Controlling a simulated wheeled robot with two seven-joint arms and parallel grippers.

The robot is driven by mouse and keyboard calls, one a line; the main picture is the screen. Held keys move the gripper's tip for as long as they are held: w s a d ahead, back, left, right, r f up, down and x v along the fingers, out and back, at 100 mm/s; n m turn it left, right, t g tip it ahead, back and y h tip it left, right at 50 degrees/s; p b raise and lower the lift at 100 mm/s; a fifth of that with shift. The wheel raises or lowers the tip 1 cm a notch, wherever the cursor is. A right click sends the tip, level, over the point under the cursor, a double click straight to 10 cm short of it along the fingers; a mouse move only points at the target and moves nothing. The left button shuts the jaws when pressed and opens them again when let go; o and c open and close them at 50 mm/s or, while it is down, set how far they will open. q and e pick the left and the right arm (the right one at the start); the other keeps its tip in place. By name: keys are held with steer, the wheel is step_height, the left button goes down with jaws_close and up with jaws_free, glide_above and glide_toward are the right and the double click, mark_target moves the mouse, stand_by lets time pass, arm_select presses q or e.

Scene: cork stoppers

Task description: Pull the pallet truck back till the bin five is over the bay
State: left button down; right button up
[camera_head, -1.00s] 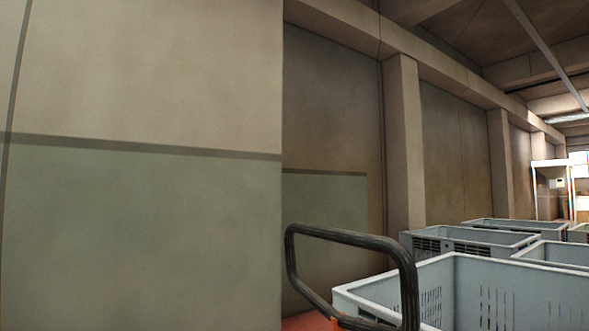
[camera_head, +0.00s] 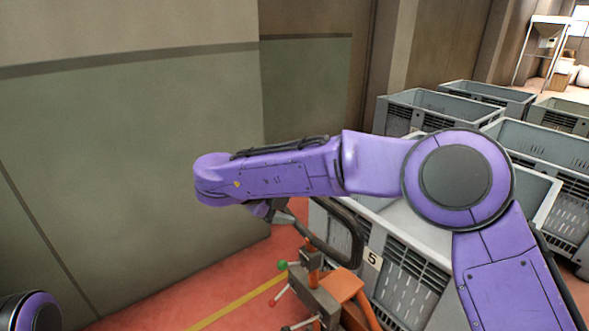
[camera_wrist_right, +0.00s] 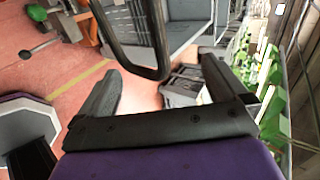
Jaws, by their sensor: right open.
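The pallet truck (camera_head: 343,290) is orange, with a black loop handle (camera_head: 352,240) tilted up toward me. Bin five (camera_head: 400,285) is a grey slatted crate with a white "5" label, just behind the truck's handle end; my right arm hides part of it. My right gripper (camera_head: 283,214) is beside the handle's upper left part, mostly hidden by its own wrist. In the right wrist view its jaws (camera_wrist_right: 158,72) are open, and the handle loop (camera_wrist_right: 153,45) reaches between the fingertips; contact cannot be told. My left gripper is out of view.
Several other grey bins (camera_head: 455,105) stand behind and to the right. A greenish wall panel (camera_head: 140,160) closes off the left. The red floor (camera_head: 170,300) with a yellow line (camera_head: 237,302) is clear left of the truck. I cannot make out a bay marking.

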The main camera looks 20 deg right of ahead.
mark_target(326, 206)
steer(key=b+x, duration=0.3)
steer(key=x, duration=0.3)
steer(key=b+x, duration=0.3)
steer(key=x, duration=0.3)
steer(key=shift+w+d+f+b, duration=0.1)
steer(key=shift+w+f+b, duration=0.15)
steer(key=shift+f+b, duration=0.15)
steer(key=shift+w+d+f, duration=0.2)
steer(key=shift+d+f, duration=0.1)
steer(key=shift+d, duration=0.35)
jaws_close()
